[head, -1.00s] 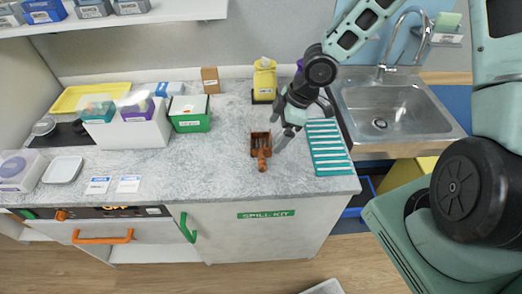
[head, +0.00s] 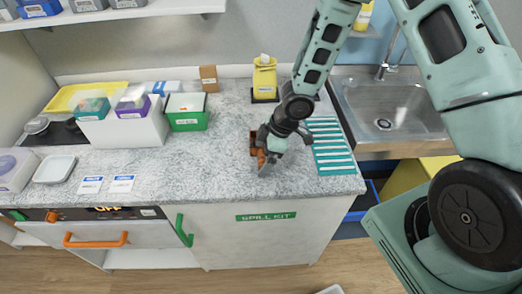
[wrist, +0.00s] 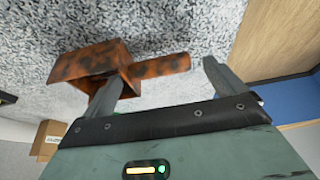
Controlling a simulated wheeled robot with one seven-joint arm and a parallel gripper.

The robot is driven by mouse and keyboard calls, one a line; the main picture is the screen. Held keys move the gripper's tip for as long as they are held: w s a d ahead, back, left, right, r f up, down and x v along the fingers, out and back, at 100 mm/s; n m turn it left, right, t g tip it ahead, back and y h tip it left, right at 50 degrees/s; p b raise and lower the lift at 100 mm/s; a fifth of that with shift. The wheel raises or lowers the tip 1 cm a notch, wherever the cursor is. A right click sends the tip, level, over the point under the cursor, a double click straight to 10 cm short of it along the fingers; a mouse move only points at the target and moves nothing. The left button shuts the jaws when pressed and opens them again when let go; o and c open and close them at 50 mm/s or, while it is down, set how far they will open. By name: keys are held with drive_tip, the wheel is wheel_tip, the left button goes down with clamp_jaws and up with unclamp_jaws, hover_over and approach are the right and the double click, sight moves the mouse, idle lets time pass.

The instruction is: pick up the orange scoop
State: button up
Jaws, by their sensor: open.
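The orange scoop (head: 255,146) lies on the grey speckled counter, partly hidden behind my gripper in the head view. In the wrist view the scoop (wrist: 95,68) shows its rust-mottled box-shaped pan at left and its handle pointing right. My gripper (head: 262,163) is low over the scoop. In the wrist view its two fingers (wrist: 162,85) are apart, the left one overlapping the pan's edge and the right one beyond the handle's end. I cannot tell whether either finger touches the scoop.
A teal ribbed rack (head: 332,150) lies just right of my gripper, before the sink (head: 400,122). A green box (head: 187,113) and a white bin (head: 125,130) stand left. The counter between them and the scoop is clear.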

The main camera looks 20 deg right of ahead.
drive_tip(key=shift+w+a+f, duration=0.1)
drive_tip(key=shift+a+f, duration=0.1)
drive_tip(key=shift+f, duration=0.35)
drive_tip(key=c, duration=1.1)
drive_tip(key=shift+o, duration=0.2)
drive_tip(key=shift+r, duration=0.15)
